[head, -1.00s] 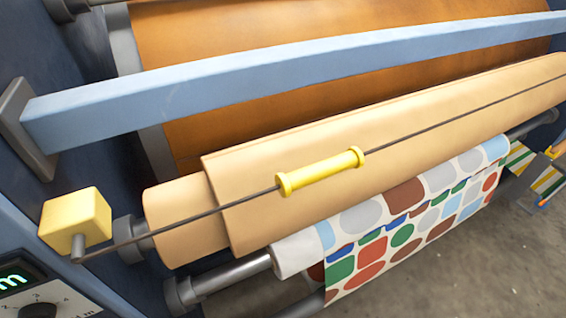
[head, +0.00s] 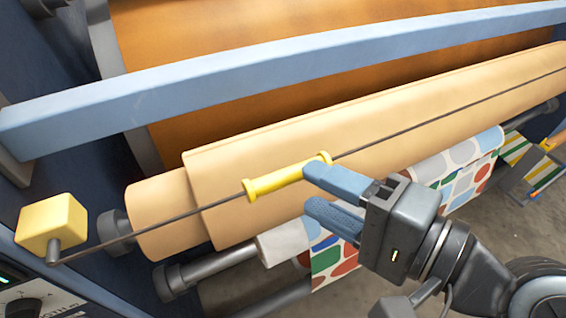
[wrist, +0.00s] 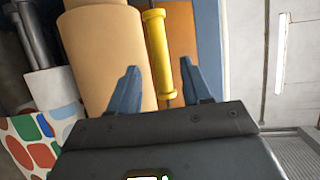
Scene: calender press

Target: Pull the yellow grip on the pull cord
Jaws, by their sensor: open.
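The yellow grip (head: 287,176) is a spool-shaped handle on the dark pull cord (head: 420,122), which runs slanting across the front of the tan roll. My gripper (head: 322,190) is open and empty, just right of and below the grip in the head view. Its upper finger overlaps the grip's right end in the picture; I cannot tell if they touch. In the wrist view the yellow grip (wrist: 159,52) stands upright beyond the fingertips, between the two blue fingers of my gripper (wrist: 160,85), nearer the right one.
The cord's left end meets a yellow block (head: 52,224) on the machine's side. A tan roll (head: 225,195) lies behind the cord, with a blue bar (head: 270,75) above. Patterned sheet (head: 465,165) hangs below. A control panel (head: 25,300) is at lower left.

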